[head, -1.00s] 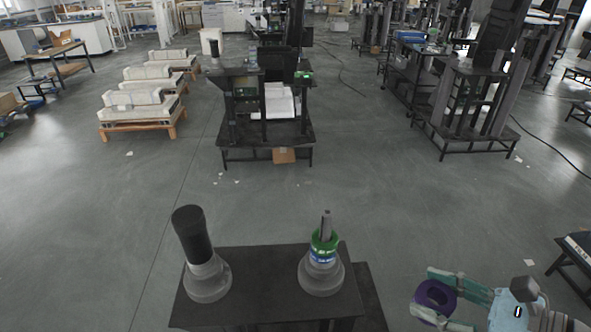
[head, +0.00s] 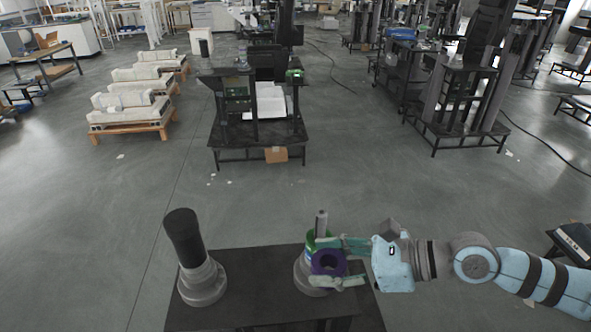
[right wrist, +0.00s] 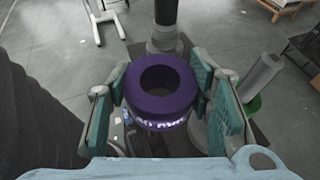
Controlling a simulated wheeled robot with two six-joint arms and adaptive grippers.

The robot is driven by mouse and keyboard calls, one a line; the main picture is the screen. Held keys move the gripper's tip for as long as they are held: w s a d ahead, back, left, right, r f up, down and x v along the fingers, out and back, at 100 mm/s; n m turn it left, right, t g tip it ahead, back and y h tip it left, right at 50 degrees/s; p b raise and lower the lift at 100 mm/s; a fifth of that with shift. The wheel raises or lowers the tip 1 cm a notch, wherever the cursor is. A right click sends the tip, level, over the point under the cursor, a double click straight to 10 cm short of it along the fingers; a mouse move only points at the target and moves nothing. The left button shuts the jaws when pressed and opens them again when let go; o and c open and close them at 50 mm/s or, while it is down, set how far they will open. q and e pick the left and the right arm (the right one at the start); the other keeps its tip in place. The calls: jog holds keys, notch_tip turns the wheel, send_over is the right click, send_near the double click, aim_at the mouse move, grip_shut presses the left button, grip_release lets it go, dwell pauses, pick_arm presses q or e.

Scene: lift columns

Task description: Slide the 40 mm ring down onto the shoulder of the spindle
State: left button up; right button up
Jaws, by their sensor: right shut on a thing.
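The purple 40 mm ring (head: 315,263) is held between the fingers of my right gripper (head: 343,262), hole facing up. In the right wrist view the ring (right wrist: 160,109) sits between the green fingers, with white lettering on its side. The grey spindle (head: 321,222) stands upright on a dark table, with a green ring (head: 309,243) around it. The held ring covers part of its base in the head view. In the right wrist view the spindle shaft (right wrist: 262,74) is to the right of the held ring, apart from it and outside the right finger. My left gripper is not in view.
A second grey stand with a black cylinder (head: 183,236) is at the left of the dark table (head: 245,282). The tabletop between the two stands is clear. Beyond the table is open floor, then a black cart (head: 262,140) and white blocks on pallets.

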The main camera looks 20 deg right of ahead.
jog(key=w+d+r+p, duration=0.4)
jog(key=w+r+p, duration=0.2)
jog(key=w+r, duration=0.55)
jog(key=shift+t, duration=0.4)
jog(key=f+b, duration=0.1)
jog(key=f, duration=0.1)
jog(key=f+b, duration=0.1)
jog(key=f, duration=0.1)
jog(key=f+b, duration=0.2)
jog(key=shift+w+f, duration=0.15)
jog(key=shift+w, duration=0.2)
jog(key=shift+d+f+m+p, duration=0.1)
jog(key=shift+f+m+p, duration=0.15)
jog(key=shift+p, duration=0.25)
jog(key=shift+w+f, duration=0.15)
jog(key=shift+f, duration=0.15)
jog(key=shift+r, duration=0.1)
